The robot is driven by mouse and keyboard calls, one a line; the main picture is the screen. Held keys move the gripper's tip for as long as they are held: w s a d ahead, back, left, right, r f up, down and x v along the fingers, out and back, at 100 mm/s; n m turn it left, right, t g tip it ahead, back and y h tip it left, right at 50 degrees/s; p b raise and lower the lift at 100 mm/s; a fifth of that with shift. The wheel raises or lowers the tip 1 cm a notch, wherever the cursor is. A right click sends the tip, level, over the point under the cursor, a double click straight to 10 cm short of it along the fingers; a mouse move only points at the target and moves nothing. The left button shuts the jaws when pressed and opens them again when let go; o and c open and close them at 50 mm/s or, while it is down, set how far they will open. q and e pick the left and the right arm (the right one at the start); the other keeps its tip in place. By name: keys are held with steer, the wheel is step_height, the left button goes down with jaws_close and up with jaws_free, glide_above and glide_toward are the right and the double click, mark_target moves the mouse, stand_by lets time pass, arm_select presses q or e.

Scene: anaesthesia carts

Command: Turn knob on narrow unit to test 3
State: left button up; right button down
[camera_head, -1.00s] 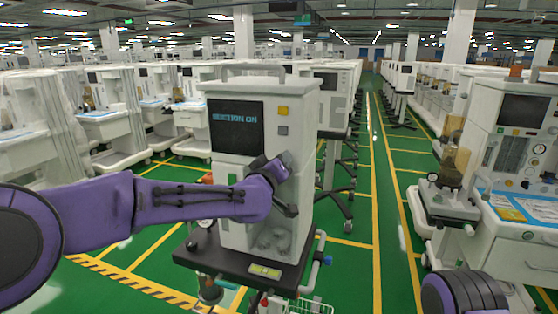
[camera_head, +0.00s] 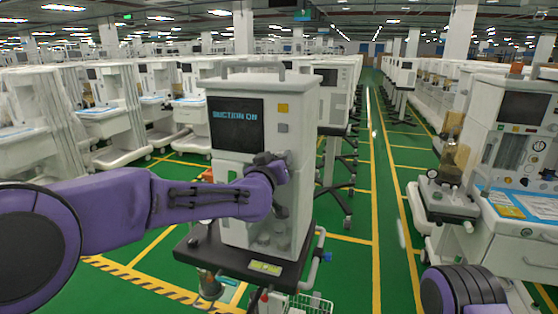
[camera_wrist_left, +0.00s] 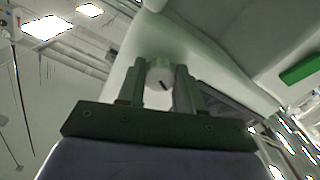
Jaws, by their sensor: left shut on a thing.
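The narrow unit (camera_head: 232,165) is a tall white box with a dark screen reading "SUCTION ON" in the head view. In the left wrist view, a pale round knob (camera_wrist_left: 158,76) with a short dark slanted mark sits between the two fingers of my left gripper (camera_wrist_left: 160,82), which is shut on it. In the head view my purple left wrist covers the knob and fingertips at the unit's front. I cannot read any test labels around the knob. My right gripper is not in view; only part of my right arm shows at the bottom right.
A black shelf (camera_head: 215,262) with a small yellow-green label juts out under the unit's front. An anaesthesia cart (camera_head: 520,165) with a blue-covered worktop stands at right. Several carts stand at left and behind. Green floor aisle (camera_head: 390,230) is open right of the unit.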

arm_select(q)
steer(key=o, duration=1)
steer(key=shift+o, duration=0.2)
steer(key=b+v, duration=0.4)
steer(key=v, duration=0.6)
steer(key=shift+s, duration=0.25)
steer(key=shift+a, duration=0.1)
